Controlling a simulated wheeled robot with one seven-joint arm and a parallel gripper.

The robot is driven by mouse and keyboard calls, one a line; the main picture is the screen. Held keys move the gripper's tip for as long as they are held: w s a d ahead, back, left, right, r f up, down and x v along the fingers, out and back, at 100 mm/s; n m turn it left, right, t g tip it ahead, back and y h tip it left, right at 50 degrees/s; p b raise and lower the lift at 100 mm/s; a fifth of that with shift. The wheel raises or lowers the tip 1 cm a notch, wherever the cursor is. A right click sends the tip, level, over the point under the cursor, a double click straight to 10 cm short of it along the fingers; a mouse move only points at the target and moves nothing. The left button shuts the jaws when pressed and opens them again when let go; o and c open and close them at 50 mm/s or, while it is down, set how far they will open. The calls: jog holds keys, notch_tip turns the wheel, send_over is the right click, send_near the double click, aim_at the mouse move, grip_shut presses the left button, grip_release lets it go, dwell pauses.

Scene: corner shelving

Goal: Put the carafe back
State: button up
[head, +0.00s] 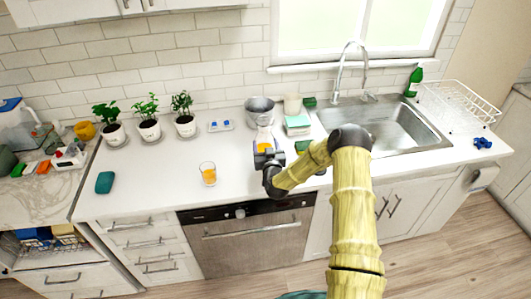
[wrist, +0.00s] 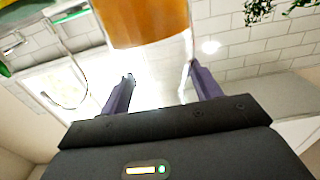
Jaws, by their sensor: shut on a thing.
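The carafe (head: 264,138) is a clear vessel with orange liquid in its lower part, upright over the counter left of the sink. My gripper (head: 268,157) is shut on it from the front. In the wrist view the orange liquid in the carafe (wrist: 145,22) fills the top middle, with the purple fingers of my gripper (wrist: 160,72) on either side of the clear glass. A short glass (head: 208,174) with orange liquid stands on the counter to the left. I cannot tell whether the carafe's base touches the counter, as my gripper hides it.
A grey pot (head: 260,106) stands behind the carafe, with a stack of pale green and white items (head: 297,125) to its right. The sink (head: 385,128) and tall faucet (head: 345,70) are farther right. Several potted plants (head: 149,128) line the wall. The counter's front left is mostly clear.

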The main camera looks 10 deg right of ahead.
jog(key=shift+f+p, duration=0.5)
jog(key=shift+f, duration=1.15)
jog(key=o, duration=1.7)
jog(key=shift+f, duration=0.2)
jog(key=s+b, duration=0.4)
jog(key=s, duration=0.8)
jog(key=shift+a+r+b, duration=0.1)
jog(key=shift+b, duration=0.3)
